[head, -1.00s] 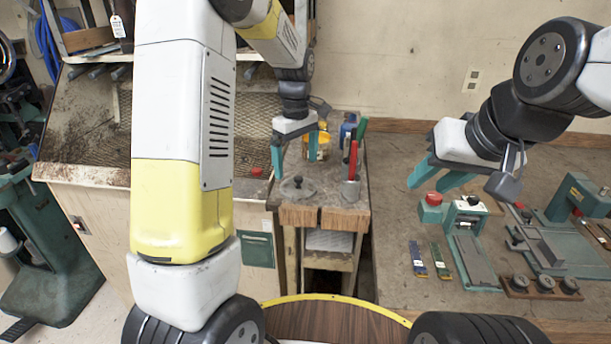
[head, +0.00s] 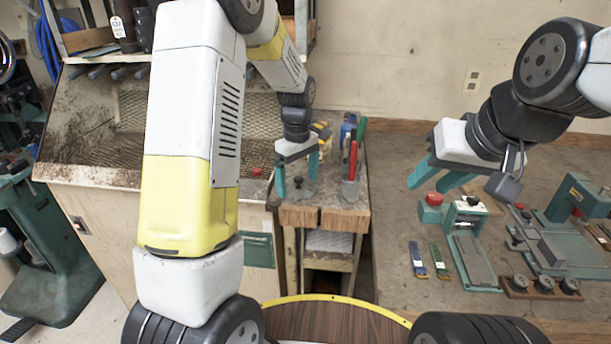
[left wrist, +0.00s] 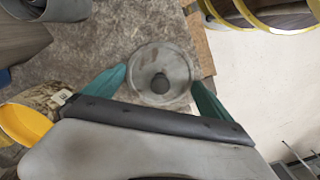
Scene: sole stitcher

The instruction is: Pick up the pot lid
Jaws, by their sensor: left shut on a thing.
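The pot lid (head: 298,189) is a small grey disc with a dark knob, on or just above the wooden block-topped bench. In the left wrist view the round lid (left wrist: 160,62) sits between the teal fingers, knob towards the camera. My left gripper (head: 297,188) is over the bench with a finger on each side of the lid, shut on it; in the wrist view its fingertips (left wrist: 158,77) are at the rim. I cannot tell whether the lid is clear of the bench. My right gripper (head: 427,183) is open and empty above the right worktable.
A yellow container (left wrist: 25,122) is close beside the left gripper. Green machine parts (head: 470,240) and two small strips lie on the right table (head: 400,290). A mesh-backed bench stands left.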

